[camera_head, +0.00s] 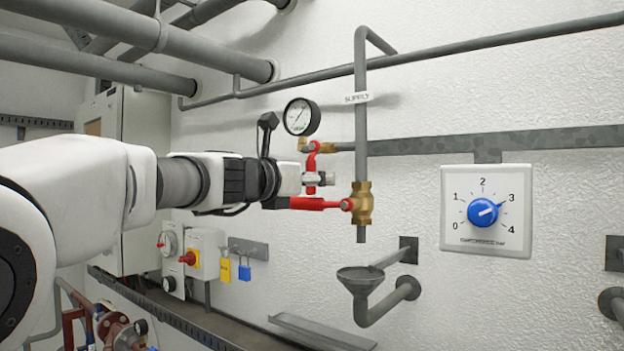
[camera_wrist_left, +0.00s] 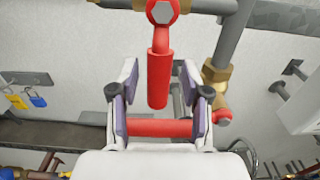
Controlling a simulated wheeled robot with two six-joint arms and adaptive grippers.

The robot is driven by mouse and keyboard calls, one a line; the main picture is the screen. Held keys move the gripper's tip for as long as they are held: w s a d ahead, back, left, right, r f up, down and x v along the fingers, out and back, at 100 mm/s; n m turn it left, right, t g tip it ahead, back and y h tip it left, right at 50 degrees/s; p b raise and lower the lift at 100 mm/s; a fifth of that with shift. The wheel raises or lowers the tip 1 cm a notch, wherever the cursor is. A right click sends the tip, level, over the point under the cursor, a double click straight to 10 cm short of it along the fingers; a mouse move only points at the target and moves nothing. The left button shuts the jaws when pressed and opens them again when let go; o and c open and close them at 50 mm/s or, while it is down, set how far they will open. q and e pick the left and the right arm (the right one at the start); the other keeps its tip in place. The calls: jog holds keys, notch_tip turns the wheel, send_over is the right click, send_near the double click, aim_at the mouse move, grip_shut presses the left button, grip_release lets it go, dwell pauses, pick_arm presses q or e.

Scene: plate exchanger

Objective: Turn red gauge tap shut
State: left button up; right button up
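The red gauge tap lever (camera_head: 312,163) hangs straight down below the round gauge (camera_head: 301,117). In the left wrist view the lever (camera_wrist_left: 158,75) hangs from a hex nut, its lower end between the fingers. My left gripper (camera_head: 318,180) is at the lever's lower part. In the wrist view the gripper (camera_wrist_left: 157,88) is open, with a visible gap on each side of the lever. A second red lever (camera_head: 315,203) runs sideways from the brass valve (camera_head: 362,203) just below the gripper. It crosses behind the fingers in the wrist view (camera_wrist_left: 158,128). My right gripper is not in view.
The grey supply pipe (camera_head: 361,110) stands close right of the gripper, with a funnel (camera_head: 360,277) below. A dial panel (camera_head: 486,209) is on the wall to the right. Yellow and blue padlocks (camera_head: 244,271) hang lower left.

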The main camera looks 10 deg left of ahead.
pick_arm(q)
jog(key=shift+s+a+r, duration=0.1)
jog(key=shift+r, duration=0.3)
notch_tip(320, 180, up, 8)
jog(key=shift+r, duration=0.6)
jog(key=shift+f, duration=0.1)
